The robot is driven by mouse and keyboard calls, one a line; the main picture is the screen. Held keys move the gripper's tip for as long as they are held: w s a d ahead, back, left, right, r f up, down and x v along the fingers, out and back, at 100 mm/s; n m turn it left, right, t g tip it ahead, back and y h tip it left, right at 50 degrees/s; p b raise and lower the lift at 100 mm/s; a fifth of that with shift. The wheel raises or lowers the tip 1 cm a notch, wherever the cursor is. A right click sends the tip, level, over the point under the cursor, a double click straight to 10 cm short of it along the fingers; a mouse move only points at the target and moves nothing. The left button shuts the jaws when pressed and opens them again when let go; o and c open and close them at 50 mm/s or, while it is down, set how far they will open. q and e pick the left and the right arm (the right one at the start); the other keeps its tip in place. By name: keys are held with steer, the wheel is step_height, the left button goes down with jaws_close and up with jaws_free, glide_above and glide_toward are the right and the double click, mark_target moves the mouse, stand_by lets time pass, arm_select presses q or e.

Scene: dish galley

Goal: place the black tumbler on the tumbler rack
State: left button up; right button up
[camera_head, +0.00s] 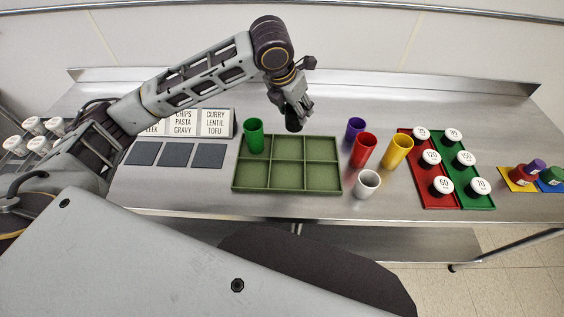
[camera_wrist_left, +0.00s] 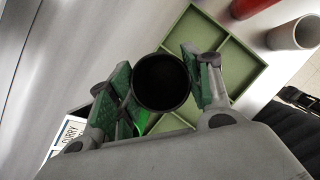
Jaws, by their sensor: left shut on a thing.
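My left gripper (camera_head: 292,102) is shut on the black tumbler (camera_head: 293,122). In the left wrist view the tumbler's dark open mouth (camera_wrist_left: 162,82) sits between the two green-padded fingers. In the head view the tumbler shows at the back rim of the green tumbler rack (camera_head: 234,189), near the middle column; its exact height above the rack is hard to tell. The rack has six compartments, and a green tumbler (camera_head: 253,138) stands in the back-left one. The other compartments look empty. The rack also shows in the left wrist view (camera_wrist_left: 228,47). My right gripper is not in view.
Right of the rack stand a purple tumbler (camera_head: 355,128), a red tumbler (camera_head: 363,150), a yellow tumbler (camera_head: 397,151) and a white tumbler (camera_head: 367,184). Farther right is a red and green tray (camera_head: 433,202) with several white-lidded items. Dark squares (camera_head: 176,155) and label cards (camera_head: 217,123) lie left.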

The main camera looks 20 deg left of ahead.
mark_target(287, 122)
arm_select(q)
steer(key=shift+s+a, duration=0.25)
steer(key=shift+a, duration=0.25)
steer(key=shift+a+f+m, duration=0.1)
steer(key=shift+m, duration=0.2)
steer(key=shift+s+m+h, duration=0.1)
steer(key=shift+m+h, duration=0.2)
steer(key=shift+m, duration=0.1)
steer(key=shift+f, duration=3.15)
steer(key=shift+f, duration=1.9)
